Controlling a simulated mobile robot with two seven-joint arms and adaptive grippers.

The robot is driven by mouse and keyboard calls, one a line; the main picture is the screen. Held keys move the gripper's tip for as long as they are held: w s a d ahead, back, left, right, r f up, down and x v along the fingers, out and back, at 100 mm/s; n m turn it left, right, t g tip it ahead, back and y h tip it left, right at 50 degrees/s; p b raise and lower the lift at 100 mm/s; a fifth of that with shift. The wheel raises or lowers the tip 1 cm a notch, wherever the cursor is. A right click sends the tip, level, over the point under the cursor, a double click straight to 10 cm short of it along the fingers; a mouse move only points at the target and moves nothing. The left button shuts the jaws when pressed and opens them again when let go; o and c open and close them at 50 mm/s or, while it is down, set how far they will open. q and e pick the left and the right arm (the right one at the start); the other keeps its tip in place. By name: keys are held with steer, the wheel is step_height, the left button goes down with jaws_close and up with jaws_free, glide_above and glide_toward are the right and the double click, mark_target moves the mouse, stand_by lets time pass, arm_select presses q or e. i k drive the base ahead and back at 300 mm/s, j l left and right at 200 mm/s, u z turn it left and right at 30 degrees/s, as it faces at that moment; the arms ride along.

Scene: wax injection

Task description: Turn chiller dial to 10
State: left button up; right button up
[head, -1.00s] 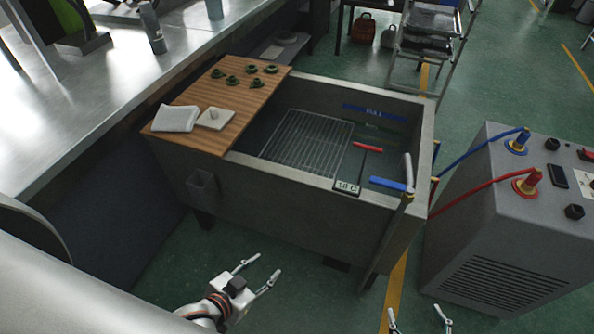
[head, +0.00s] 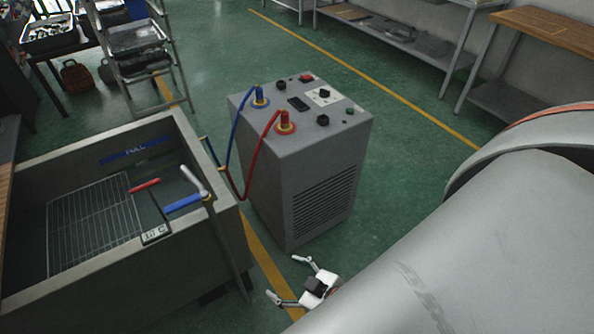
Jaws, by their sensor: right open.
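The chiller (head: 299,170) is a grey box on the floor right of the tank. A white plate with a black dial (head: 324,93) is on its top. The dial's setting is too small to read. Beside it are a dark display (head: 298,104), a red switch (head: 307,78) and other black knobs. My right gripper (head: 285,278) is open and empty, low in front of the chiller and apart from it. My left gripper is out of view.
A grey tank (head: 222,222) with a wire rack (head: 95,222) stands at left. Blue and red hoses (head: 252,160) run between tank and chiller. A metal cart (head: 145,60) and shelves stand behind. The green floor right of the chiller is clear.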

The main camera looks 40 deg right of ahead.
mark_target(324, 93)
steer(key=z, duration=0.25)
steer(key=l+z, duration=0.25)
steer(key=i+l+z, duration=0.2)
steer(key=l, duration=0.15)
steer(key=l+z, duration=0.25)
steer(key=i+l+z, duration=0.1)
steer(key=i+l, duration=0.15)
steer(key=l, duration=0.25)
steer(key=i+l+z, duration=0.1)
steer(key=i+l, duration=0.2)
steer(key=l, duration=0.15)
